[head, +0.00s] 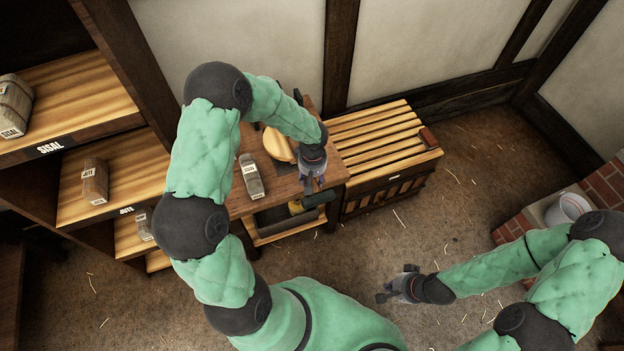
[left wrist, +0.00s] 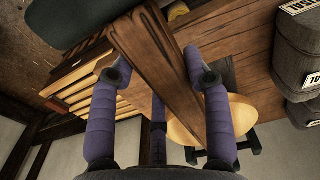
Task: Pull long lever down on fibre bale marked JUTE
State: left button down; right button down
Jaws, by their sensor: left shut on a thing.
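My left gripper (head: 309,184) is over the wooden bench (head: 330,170). In the left wrist view its purple-padded fingers are on both sides of a long dark wooden lever (left wrist: 160,70), shut on it. In the head view the gripper and arm hide most of the lever. A brown bale tagged JUTE (head: 94,182) sits on the middle shelf at left. A grey bale (head: 251,177) with a white tag lies on the bench, left of the gripper; its tag is too small to read. My right gripper (head: 385,286) is open and empty above the floor.
A SISAL bale (head: 14,105) is on the top shelf. A pale round wooden disc (head: 277,143) is behind the left gripper. A slatted chest (head: 375,135) stands right of the bench. The middle floor is clear.

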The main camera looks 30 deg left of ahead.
pick_arm(q)
jog(key=shift+s+d+f, duration=0.1)
jog(key=shift+s+f, duration=0.05)
jog(key=shift+f, duration=0.2)
pick_arm(e)
jog(key=shift+f, duration=0.25)
pick_arm(q)
jog(key=c, duration=0.8)
grip_release()
jog(key=shift+o, duration=1.2)
jog(key=shift+f, duration=0.15)
jog(key=shift+r, duration=0.25)
